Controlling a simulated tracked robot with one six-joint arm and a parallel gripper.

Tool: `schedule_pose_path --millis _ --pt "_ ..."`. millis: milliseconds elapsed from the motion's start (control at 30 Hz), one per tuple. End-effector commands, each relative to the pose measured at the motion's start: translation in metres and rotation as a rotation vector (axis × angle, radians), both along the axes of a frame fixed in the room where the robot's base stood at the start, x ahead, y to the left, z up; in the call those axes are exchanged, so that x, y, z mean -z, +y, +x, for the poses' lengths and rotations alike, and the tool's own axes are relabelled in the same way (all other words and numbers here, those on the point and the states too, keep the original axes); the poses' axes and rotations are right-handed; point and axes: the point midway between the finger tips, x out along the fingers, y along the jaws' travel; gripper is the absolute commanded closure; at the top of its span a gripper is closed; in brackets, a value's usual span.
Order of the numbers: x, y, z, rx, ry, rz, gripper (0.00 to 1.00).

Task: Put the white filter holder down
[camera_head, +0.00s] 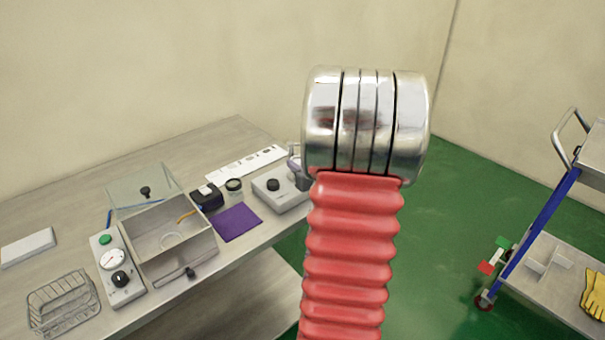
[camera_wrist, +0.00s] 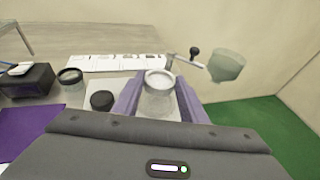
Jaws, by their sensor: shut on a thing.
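The white filter holder (camera_wrist: 158,80), a pale cup with a white rim, stands upright between the purple fingers of my gripper (camera_wrist: 160,103) in the wrist view. My gripper is shut on it. The holder is at the right end of a light grey box with a black knob (camera_wrist: 102,100). The fingers hide its lower part, and I cannot tell if it touches the box. In the head view the same box (camera_head: 268,195) stands at the table's right end, and my arm hides most of the gripper and the holder.
A greenish clear funnel (camera_wrist: 226,65) is near a lever to the right. A black-lidded jar (camera_wrist: 71,78), a dark device (camera_head: 207,197) and a purple mat (camera_head: 237,222) lie left. An open metal box (camera_head: 170,258) and wire basket (camera_head: 63,303) stand farther left. A blue-framed cart (camera_head: 545,218) is right.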

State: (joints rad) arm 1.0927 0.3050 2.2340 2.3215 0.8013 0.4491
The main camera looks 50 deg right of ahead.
Motion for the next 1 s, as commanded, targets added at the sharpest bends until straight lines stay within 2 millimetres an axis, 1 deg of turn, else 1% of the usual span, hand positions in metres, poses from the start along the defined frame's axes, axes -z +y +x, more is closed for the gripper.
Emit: schedule_pose_path --millis 333,467,600,700,1000 --pt "0.003 0.000 -0.001 0.001 0.001 0.001 0.83" --pt "0.015 0.000 -0.001 0.003 0.001 0.003 0.83" --pt "0.031 0.000 -0.001 0.003 0.002 0.003 0.83" --pt "0.037 -0.001 -0.001 0.002 0.001 0.001 0.83" --pt "0.038 -0.001 -0.001 0.003 0.000 0.000 0.83"
